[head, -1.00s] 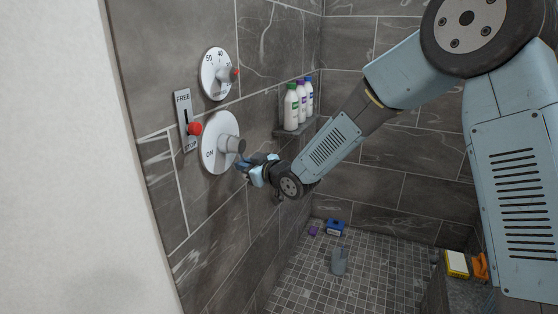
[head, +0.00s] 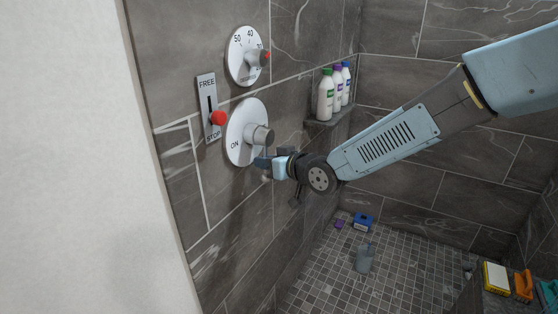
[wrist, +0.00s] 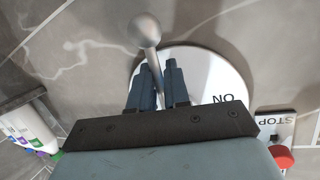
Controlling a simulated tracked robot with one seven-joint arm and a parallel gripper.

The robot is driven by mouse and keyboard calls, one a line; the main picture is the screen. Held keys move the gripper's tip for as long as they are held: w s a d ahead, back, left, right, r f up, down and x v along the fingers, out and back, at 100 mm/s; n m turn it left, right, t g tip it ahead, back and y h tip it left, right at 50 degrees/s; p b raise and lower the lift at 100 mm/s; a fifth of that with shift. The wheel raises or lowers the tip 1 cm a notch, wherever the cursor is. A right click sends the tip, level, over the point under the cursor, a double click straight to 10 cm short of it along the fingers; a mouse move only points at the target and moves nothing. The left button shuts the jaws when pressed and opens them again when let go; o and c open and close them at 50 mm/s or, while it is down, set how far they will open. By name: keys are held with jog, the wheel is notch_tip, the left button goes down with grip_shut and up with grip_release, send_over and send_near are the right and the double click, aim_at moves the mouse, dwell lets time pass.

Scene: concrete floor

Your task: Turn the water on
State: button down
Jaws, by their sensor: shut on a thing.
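A round white plate (head: 237,133) marked ON is on the tiled wall, with a grey cylindrical knob (head: 262,137) sticking out of it. In the wrist view, a silver lever with a ball end (wrist: 144,30) stands out in front of the white plate (wrist: 225,80). My gripper (head: 264,163) is at the lower edge of the knob in the head view. In the wrist view, my gripper's two dark blue fingers (wrist: 157,88) are shut around the lever's thin rod, below its ball. The lever is mostly hidden by my gripper in the head view.
Above is a temperature dial (head: 243,52) with a red button. Left is a FREE/STOP slider (head: 207,95) with a red knob (head: 218,118). Bottles (head: 326,97) stand on a corner shelf (head: 325,122) behind my arm. Small items lie on the floor; a bench at right holds a yellow box (head: 496,277).

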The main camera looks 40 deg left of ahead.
jog(key=shift+s+a+r, duration=0.25)
jog(key=shift+s+a, duration=0.05)
jog(key=shift+s, duration=0.25)
jog(key=c, duration=1.3)
grip_release()
jog(key=shift+w+f, duration=0.1)
jog(key=shift+f, duration=0.05)
jog(key=shift+c, duration=0.2)
jog(key=shift+o, duration=0.7)
jog(key=shift+w+d, duration=0.1)
jog(key=v, duration=1.3)
jog(key=shift+d, duration=0.4)
jog(key=shift+w, duration=0.2)
